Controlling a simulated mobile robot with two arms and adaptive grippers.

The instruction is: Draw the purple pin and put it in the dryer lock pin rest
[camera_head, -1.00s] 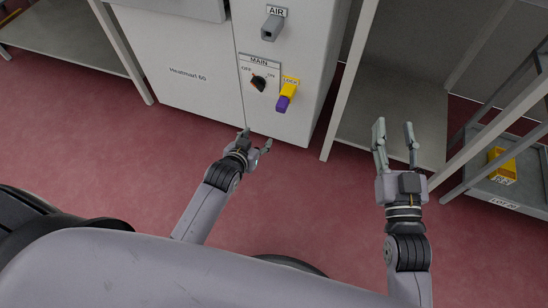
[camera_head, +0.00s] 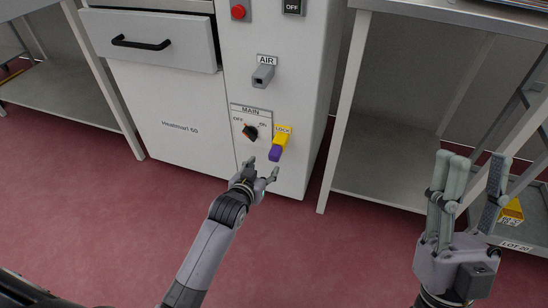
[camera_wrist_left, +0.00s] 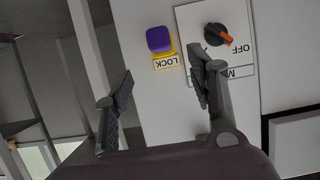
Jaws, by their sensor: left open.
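The purple pin (camera_head: 275,153) sticks out of the yellow lock housing (camera_head: 281,139), labelled LOCK, on the white dryer's front. In the left wrist view, the purple pin (camera_wrist_left: 159,39) shows end-on between the spread fingers. My left gripper (camera_head: 262,168) is open and empty, just below and in front of the pin. No contact shows. My right gripper (camera_head: 471,160) has its fingers spread and empty, far to the right of the dryer. A yellow block (camera_head: 511,210) with a small label sits at the far right, partly behind my right gripper. Its label is unreadable here.
The MAIN switch (camera_head: 250,132) is just left of the lock, and the grey AIR fitting (camera_head: 263,76) is above it. A grey bench (camera_head: 385,160) stands right of the dryer. A lower tray (camera_head: 517,245) marked LOT 20 holds the yellow block. The red floor in front is clear.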

